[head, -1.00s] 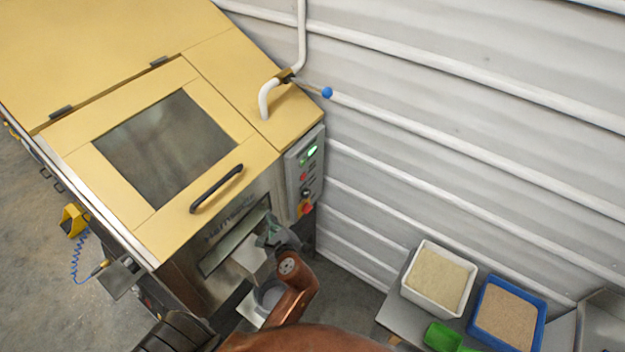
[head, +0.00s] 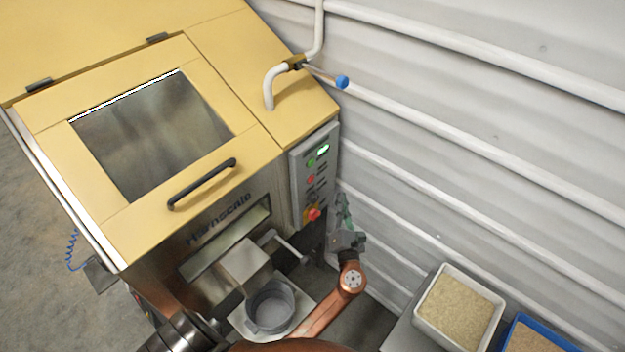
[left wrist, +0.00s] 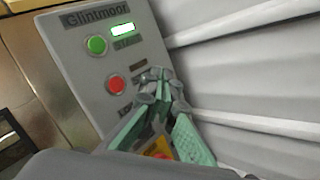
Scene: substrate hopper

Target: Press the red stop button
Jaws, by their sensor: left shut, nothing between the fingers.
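The grey control panel (head: 315,175) is on the hopper's right front edge. Its red button (head: 311,179) sits below a green button (head: 311,163). In the left wrist view the red button (left wrist: 115,85) is clear, left of my fingertips and apart from them. A larger red knob on a yellow plate (head: 313,214) is at the panel's bottom; in the left wrist view my fingers partly hide it. My left gripper (head: 341,201) is shut and empty, beside the panel's lower right; its fingertips (left wrist: 160,84) also show in the left wrist view. My right gripper is not in view.
The corrugated wall (head: 470,160) stands close to the right of the panel. A grey pot (head: 271,308) sits under the hopper's spout (head: 247,266). A white bin of grain (head: 460,308) and a blue bin (head: 540,335) stand at the lower right.

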